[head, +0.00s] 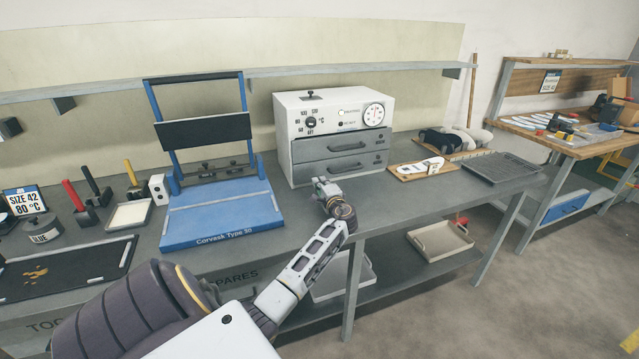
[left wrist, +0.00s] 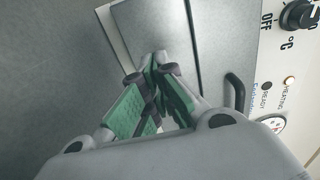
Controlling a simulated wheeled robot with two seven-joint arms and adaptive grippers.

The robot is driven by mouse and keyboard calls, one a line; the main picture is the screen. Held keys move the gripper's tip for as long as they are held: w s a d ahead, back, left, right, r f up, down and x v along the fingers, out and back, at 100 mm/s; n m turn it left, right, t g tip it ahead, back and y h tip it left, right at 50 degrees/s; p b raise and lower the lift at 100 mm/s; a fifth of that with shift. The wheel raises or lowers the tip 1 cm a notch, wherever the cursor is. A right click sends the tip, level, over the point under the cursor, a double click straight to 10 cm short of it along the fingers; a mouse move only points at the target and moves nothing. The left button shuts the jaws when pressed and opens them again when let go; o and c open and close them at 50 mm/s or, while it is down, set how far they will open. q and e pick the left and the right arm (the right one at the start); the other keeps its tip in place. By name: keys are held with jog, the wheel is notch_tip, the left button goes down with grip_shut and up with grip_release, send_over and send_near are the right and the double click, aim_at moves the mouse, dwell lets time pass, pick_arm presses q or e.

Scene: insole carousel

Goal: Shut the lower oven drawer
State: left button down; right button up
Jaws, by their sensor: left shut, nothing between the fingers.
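The white oven (head: 290,115) stands on the grey bench and has two grey drawers, one above the other. The upper drawer (head: 312,147) looks shut. The lower drawer (head: 372,164) looks flush or nearly flush with the oven front; I cannot tell whether a small gap is left. My left gripper (head: 323,186) is shut and empty, low at the left part of the lower drawer front. In the left wrist view its fingertips (left wrist: 156,68) are close to or touching the lower drawer front (left wrist: 145,30). The lower handle is hidden there. My right gripper is not in view.
A blue press (head: 222,213) stands left of the oven. Right of it lie an insole board (head: 408,172) and a dark tray (head: 502,168). A shelf with pale bins (head: 440,240) is below the bench. The bench directly before the oven is mostly clear.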

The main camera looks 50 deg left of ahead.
pick_arm(q)
jog(key=shift+d+f, duration=0.1)
jog(key=shift+s+d, duration=0.25)
jog(key=shift+d, duration=0.35)
jog(key=v, duration=0.7)
jog(key=shift+d, duration=0.15)
jog(key=shift+s+d, duration=0.1)
jog(key=shift+s, duration=0.05)
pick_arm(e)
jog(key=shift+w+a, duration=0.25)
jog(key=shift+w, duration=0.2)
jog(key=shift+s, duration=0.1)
